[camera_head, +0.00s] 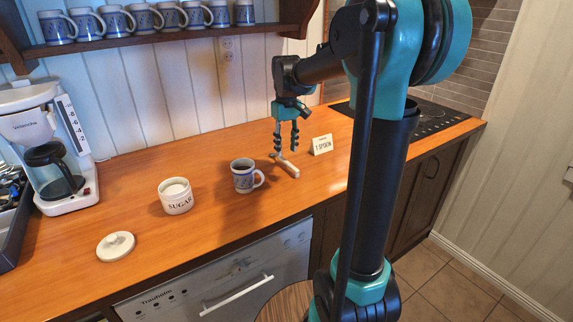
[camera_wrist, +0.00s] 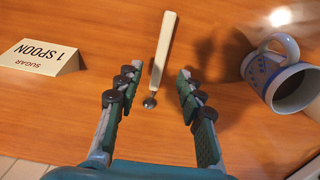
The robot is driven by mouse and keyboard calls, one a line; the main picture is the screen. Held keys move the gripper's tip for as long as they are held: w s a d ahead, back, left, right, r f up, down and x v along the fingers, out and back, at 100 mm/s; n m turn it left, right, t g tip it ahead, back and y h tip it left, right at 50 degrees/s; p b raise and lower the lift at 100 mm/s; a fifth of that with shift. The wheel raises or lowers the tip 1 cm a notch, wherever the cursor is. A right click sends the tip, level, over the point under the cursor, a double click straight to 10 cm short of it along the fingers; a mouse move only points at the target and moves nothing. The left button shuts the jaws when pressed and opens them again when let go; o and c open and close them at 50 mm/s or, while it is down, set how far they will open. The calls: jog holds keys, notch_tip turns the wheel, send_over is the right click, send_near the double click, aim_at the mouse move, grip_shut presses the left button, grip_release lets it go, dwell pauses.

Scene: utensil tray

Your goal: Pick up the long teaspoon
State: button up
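The long teaspoon (camera_wrist: 163,52) lies on the wooden counter, with a long cream-white handle and a small dark metal bowl. In the wrist view its bowl end and lower handle show between my fingers. In the head view the teaspoon (camera_head: 288,168) lies just below my fingertips. My gripper (camera_head: 286,151) points down and is open and empty. Its two dark jointed fingers are apart, one on each side of the teaspoon in the wrist view (camera_wrist: 158,76), with no visible contact.
A blue-and-white mug (camera_head: 243,177) stands left of the teaspoon. A sign reading "1 SPOON" (camera_head: 322,145) stands to the right. A sugar pot (camera_head: 175,197), its lid (camera_head: 115,245) and a coffee maker (camera_head: 45,130) are farther left. A mug shelf (camera_head: 160,35) hangs above.

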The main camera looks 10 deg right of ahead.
aim_at(287, 161)
notch_tip(287, 161, down, 5)
jog(key=shift+r, duration=0.1)
jog(key=shift+c, duration=0.5)
grip_shut()
